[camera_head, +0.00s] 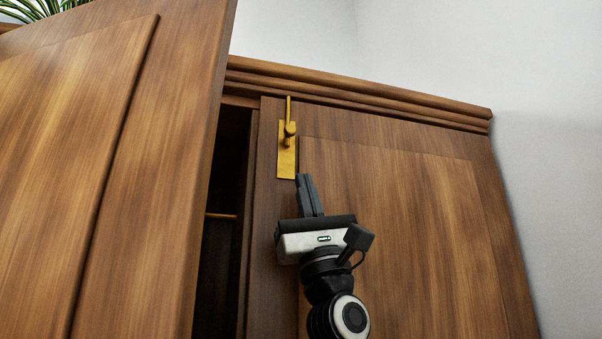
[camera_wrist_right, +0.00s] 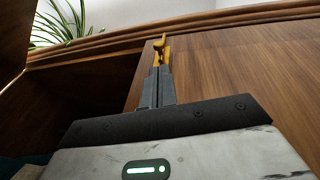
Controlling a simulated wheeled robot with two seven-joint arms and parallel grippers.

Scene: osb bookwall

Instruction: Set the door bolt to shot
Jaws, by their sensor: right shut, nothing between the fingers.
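The door bolt is brass, with a plate (camera_head: 287,165), a knob and an upright rod (camera_head: 288,108). It is mounted near the top of the right wardrobe door (camera_head: 400,220), close to that door's left edge. The rod's top end reaches up to about the cornice; I cannot tell whether it enters the frame. My right gripper (camera_head: 304,178) is shut and empty, its fingertips just below and right of the plate. In the right wrist view the bolt (camera_wrist_right: 162,46) shows just beyond the fingertips (camera_wrist_right: 158,70). I cannot tell whether they touch. My left gripper is not in view.
The left wardrobe door (camera_head: 90,170) stands open at the left, nearer to me. The dark wardrobe inside (camera_head: 222,260) shows between the doors, with a rail (camera_head: 221,216). The cornice (camera_head: 360,94) runs above. A plant (camera_head: 35,8) sits on top. A pale wall is at the right.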

